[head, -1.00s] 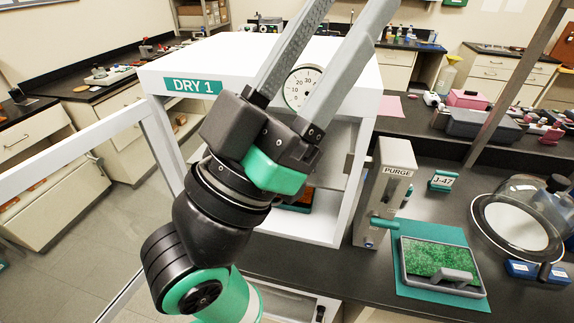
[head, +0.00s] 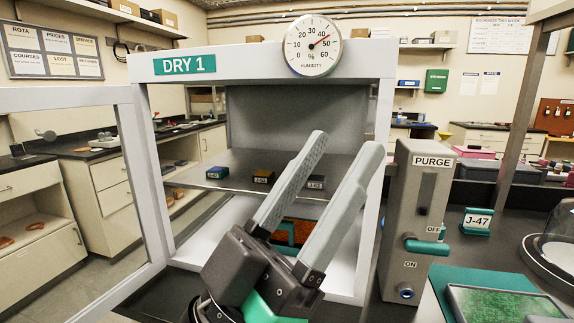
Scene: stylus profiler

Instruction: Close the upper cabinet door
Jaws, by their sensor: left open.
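A white cabinet (head: 380,65) labelled DRY 1 stands on the bench with its front open. Its door, a white frame with a clear pane (head: 60,97), is swung wide open to the left, from the cabinet's left front edge. Part of the door runs out of the picture. My left gripper (head: 343,147) is in front of the cabinet opening, fingers pointing up and slightly right, apart with nothing between them. It is right of the door and does not appear to touch it. It hides part of the shelf and the cabinet's lower inside. My right gripper is not visible.
A humidity dial (head: 313,46) sits at the cabinet's top. Small labelled blocks, one of them blue (head: 217,172), stand on its shelf. A grey PURGE unit (head: 412,225) with a green lever stands close on the right, beside a J-47 sign (head: 477,221).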

